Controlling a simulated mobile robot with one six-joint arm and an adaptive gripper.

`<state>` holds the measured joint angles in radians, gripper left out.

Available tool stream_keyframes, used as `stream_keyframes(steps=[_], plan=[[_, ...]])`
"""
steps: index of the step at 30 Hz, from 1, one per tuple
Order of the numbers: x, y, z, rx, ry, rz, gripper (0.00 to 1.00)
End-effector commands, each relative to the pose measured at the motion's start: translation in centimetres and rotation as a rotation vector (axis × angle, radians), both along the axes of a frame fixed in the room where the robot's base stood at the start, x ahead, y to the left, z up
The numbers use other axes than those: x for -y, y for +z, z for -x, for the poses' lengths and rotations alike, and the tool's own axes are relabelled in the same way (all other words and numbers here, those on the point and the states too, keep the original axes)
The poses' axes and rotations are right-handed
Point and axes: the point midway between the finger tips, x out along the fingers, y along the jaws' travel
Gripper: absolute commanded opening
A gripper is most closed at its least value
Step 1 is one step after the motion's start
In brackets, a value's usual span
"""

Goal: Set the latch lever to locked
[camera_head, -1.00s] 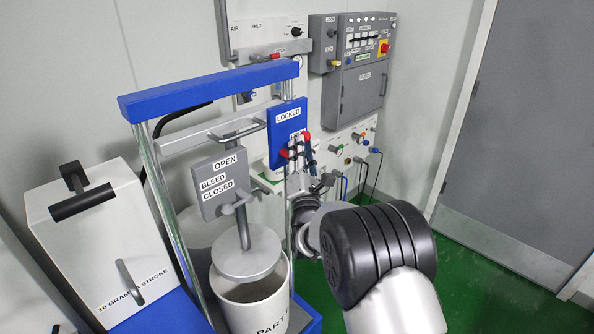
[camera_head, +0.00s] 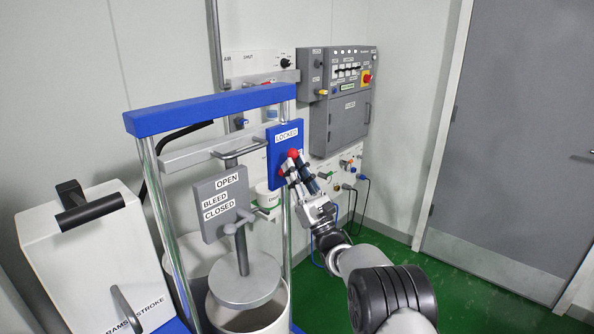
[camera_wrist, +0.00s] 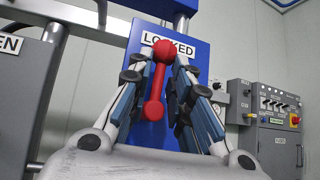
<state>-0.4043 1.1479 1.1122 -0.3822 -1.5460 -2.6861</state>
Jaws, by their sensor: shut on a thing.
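The latch lever (camera_wrist: 157,82) is red with a round knob (camera_wrist: 163,48). It stands nearly upright on the blue latch plate (camera_wrist: 189,65), knob uppermost, just under and partly over the LOCKED label (camera_wrist: 170,43). In the head view the red knob (camera_head: 293,153) shows below LOCKED. My gripper (camera_head: 294,166) reaches in from the lower right and is shut on the lever, its fingers on both sides of the knob in the wrist view (camera_wrist: 160,58). My fingers cover the plate's lower part in the head view.
A grey OPEN/BLEED/CLOSED plate (camera_head: 222,203) and its valve handle (camera_head: 239,224) stand left of my gripper. The blue crossbar (camera_head: 205,109) is above. A grey control panel (camera_head: 345,100) is on the wall behind. Green floor at right is free.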

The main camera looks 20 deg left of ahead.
Motion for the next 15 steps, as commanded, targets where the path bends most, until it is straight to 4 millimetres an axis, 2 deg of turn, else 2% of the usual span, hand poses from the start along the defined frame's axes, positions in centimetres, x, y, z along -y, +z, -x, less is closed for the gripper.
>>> stream_keyframes(steps=[1,15], plan=[[-0.15,0.93,0.14,0.025,0.0,-0.001,0.0],[-0.31,1.02,0.27,0.055,0.001,0.011,0.0]])
